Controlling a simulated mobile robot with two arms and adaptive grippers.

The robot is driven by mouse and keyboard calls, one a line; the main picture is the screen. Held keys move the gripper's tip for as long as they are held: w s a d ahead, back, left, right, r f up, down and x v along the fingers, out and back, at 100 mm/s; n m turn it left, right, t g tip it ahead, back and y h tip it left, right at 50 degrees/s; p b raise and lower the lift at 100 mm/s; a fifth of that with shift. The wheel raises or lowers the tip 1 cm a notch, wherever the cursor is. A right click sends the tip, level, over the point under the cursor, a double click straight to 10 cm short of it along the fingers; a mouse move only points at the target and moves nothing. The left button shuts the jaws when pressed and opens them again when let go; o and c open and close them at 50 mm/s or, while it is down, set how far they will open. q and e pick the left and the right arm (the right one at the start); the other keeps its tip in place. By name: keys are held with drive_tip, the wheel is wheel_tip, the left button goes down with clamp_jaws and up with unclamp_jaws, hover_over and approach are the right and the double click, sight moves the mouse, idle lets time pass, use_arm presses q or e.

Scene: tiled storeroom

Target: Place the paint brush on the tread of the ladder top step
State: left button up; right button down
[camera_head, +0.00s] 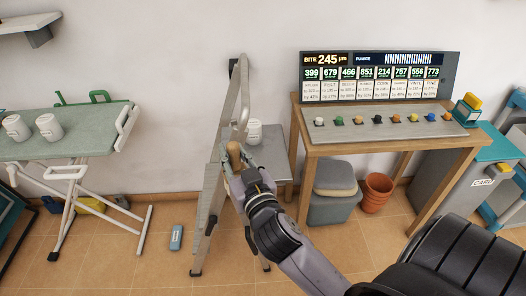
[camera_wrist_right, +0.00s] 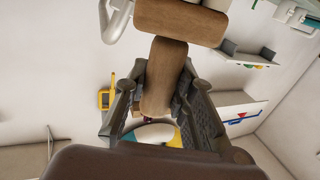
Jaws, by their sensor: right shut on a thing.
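The paint brush (camera_head: 234,152) has a brown handle and is held in my right gripper (camera_head: 240,168). In the right wrist view its handle (camera_wrist_right: 162,75) lies between the two dark fingers (camera_wrist_right: 163,105), with a broad brown block beyond it. The grey metal ladder (camera_head: 216,195) stands against the wall, left of centre. The gripper and brush are in front of its upper part and hide some of it. A flat grey surface (camera_head: 276,151) with a white mug (camera_head: 254,132) shows just behind; I cannot tell whether it is the top step tread. My left gripper is out of view.
A wooden table (camera_head: 467,152) with a row of coloured knobs and a display board (camera_head: 378,78) stands to the right. A green-topped folding table (camera_head: 85,138) with white mugs stands left.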

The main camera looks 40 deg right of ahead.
use_arm(q)
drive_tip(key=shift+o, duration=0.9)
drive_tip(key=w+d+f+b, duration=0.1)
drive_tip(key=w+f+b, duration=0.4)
drive_tip(key=b, duration=0.2)
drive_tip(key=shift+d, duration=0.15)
use_arm(e)
drive_tip(key=w+d+f+m+g+h+b, duration=0.1)
drive_tip(key=w+d+f+m+h+b, duration=0.15)
drive_tip(key=d+f+b, duration=0.35)
drive_tip(key=w+d+f+m+g+h+b, duration=0.1)
drive_tip(key=w+d+f+m+h+b, duration=0.15)
drive_tip(key=f, duration=0.65)
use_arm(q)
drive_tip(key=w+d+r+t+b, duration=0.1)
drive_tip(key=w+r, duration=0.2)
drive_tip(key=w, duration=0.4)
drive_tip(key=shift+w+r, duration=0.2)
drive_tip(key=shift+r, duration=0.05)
use_arm(e)
drive_tip(key=w+d+f, duration=0.1)
drive_tip(key=w+d, duration=0.4)
drive_tip(key=w, duration=0.2)
drive_tip(key=w+d+f+n, duration=0.1)
drive_tip(key=w+d+f, duration=0.1)
drive_tip(key=w+d, duration=0.3)
drive_tip(key=w, duration=0.3)
drive_tip(key=shift+d+f+h, duration=0.15)
drive_tip(key=shift+d+h, duration=0.05)
drive_tip(key=shift+h, duration=0.2)
